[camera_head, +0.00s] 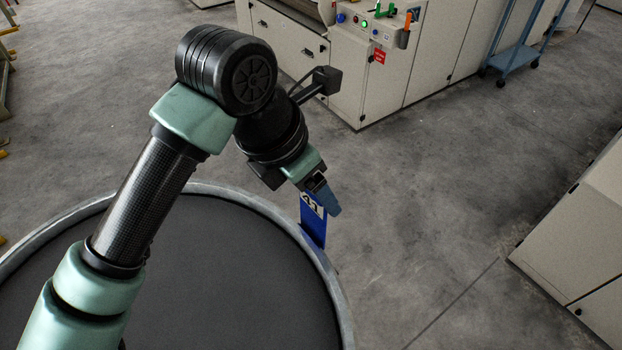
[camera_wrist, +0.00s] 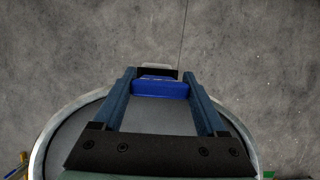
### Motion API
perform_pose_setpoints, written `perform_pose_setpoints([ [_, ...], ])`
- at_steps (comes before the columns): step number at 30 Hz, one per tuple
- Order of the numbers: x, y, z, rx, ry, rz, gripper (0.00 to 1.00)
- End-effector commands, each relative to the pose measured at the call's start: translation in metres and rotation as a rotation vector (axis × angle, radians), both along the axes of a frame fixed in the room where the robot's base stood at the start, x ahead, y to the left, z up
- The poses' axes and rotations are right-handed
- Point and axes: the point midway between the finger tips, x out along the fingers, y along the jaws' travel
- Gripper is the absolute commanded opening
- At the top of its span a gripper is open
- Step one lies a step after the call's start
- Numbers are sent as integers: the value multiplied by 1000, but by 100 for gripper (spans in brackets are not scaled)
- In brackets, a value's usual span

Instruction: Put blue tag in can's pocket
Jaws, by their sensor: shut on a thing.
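The blue tag (camera_head: 314,226) has a white number label at its upper end and hangs roughly upright at the right rim of the large round can (camera_head: 207,270). My gripper (camera_head: 325,203) is shut on the tag's upper part. In the wrist view the tag (camera_wrist: 160,90) lies crosswise between the two blue fingers, over the can's far rim. A small pale and dark piece (camera_wrist: 157,70) shows just beyond the tag; I cannot tell whether it is the can's pocket. The tag's lower end is close to the rim, and I cannot tell whether they touch.
A beige machine (camera_head: 330,75) with a control panel stands behind my arm. A blue trolley (camera_head: 515,58) is at the upper right, and a beige cabinet (camera_head: 580,230) at the right edge. The concrete floor between the can and cabinet is clear.

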Motion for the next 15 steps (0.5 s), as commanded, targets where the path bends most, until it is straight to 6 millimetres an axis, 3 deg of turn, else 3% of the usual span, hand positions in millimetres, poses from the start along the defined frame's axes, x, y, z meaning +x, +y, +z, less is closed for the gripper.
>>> perform_pose_setpoints([
  [15, 0, 0, -43, -1, 1, 0, 20],
])
